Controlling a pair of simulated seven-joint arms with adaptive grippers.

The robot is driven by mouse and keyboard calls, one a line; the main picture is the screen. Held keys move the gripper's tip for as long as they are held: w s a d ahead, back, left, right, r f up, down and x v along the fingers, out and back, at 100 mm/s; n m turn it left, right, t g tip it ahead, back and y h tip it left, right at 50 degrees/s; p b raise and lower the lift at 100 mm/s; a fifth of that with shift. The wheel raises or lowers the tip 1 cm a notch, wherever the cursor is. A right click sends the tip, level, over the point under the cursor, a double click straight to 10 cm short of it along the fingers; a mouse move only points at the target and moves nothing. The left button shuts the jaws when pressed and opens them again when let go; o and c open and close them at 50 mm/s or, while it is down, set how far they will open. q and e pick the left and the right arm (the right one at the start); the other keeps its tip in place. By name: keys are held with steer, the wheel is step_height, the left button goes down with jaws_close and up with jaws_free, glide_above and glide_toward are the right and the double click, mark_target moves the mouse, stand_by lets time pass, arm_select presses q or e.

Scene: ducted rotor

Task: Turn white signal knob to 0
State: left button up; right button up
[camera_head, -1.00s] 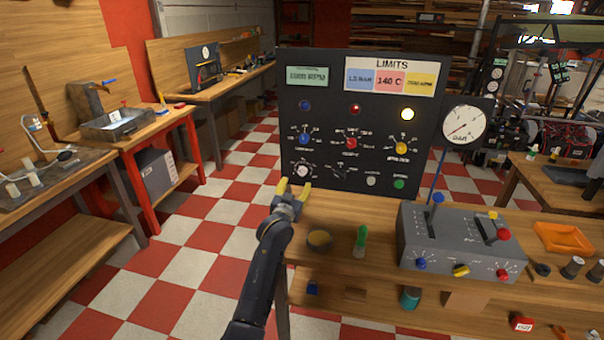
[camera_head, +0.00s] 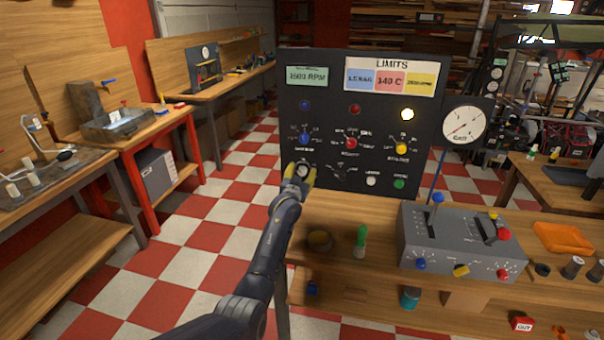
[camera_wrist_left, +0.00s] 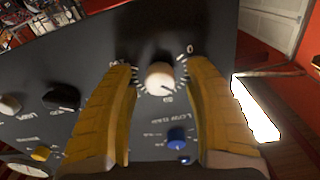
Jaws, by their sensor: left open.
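The white signal knob (camera_wrist_left: 160,78) is on the lower left of the black panel (camera_head: 330,115), with a "0" marking beside it in the left wrist view. In the head view the knob (camera_head: 303,171) is mostly covered by my left gripper (camera_head: 300,174). The left gripper is open, its two yellow fingers (camera_wrist_left: 163,95) on either side of the knob with gaps between. The knob's dark pointer line faces down and right in the wrist view, away from the "0". My right gripper is not in view.
A blue knob (camera_wrist_left: 177,138) sits close to the white knob. Red (camera_head: 351,143) and yellow (camera_head: 401,148) knobs are further right on the panel. A grey control box (camera_head: 455,245) and a green-handled item (camera_head: 361,240) stand on the wooden bench (camera_head: 330,215).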

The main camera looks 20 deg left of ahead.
arm_select(q)
steer(key=shift+c, duration=0.4)
jaws_close()
